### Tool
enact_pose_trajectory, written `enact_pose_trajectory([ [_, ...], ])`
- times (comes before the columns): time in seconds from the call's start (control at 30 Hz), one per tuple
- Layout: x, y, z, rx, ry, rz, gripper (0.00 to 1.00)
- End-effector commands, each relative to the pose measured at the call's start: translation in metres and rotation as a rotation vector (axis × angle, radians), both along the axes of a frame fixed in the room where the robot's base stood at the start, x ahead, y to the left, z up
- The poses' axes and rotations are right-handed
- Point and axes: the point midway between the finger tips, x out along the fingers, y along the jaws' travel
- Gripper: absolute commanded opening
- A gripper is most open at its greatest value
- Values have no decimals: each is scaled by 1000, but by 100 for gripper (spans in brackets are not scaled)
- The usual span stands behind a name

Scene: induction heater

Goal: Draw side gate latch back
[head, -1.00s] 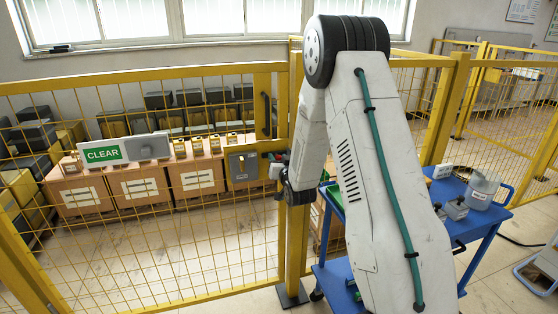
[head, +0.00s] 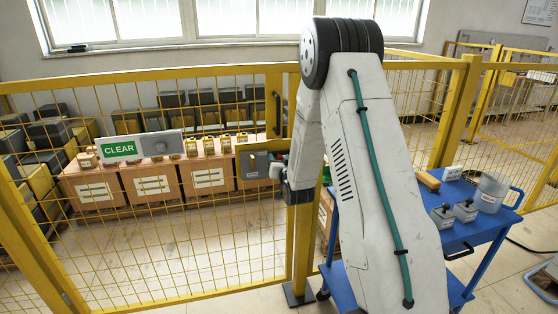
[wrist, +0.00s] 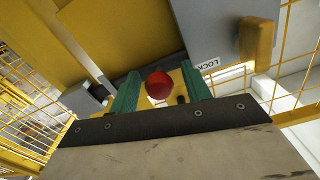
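The side gate latch is a grey box (head: 255,165) on a yellow plate beside the gate post. My gripper (head: 280,170) is at its right side, partly hidden by my own arm. In the wrist view a round red knob (wrist: 158,85) shows between the two green fingertips of my gripper (wrist: 161,88). The fingers are apart, with a visible gap on each side of the knob. A silver bar (wrist: 88,58) runs along the yellow plate at upper left. A pale plate with a partly readable "LOCK" label (wrist: 208,63) is at the right.
The yellow mesh fence and its post (head: 299,250) stand close to my arm. A green "CLEAR" sign (head: 120,149) hangs on the mesh. A blue cart (head: 465,232) with a grey container (head: 490,190) is at the right. Cardboard boxes (head: 153,184) stand behind the fence.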

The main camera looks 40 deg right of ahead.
Motion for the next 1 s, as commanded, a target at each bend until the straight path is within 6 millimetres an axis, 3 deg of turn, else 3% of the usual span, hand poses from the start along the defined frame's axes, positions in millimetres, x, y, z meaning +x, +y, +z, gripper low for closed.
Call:
enact_pose_trajectory([
  [0.27,-3,1,0,0,0,0,48],
  [0.7,-64,24,0,1,2,0,48],
  [1.0,-73,28,0,0,0,0,48],
])
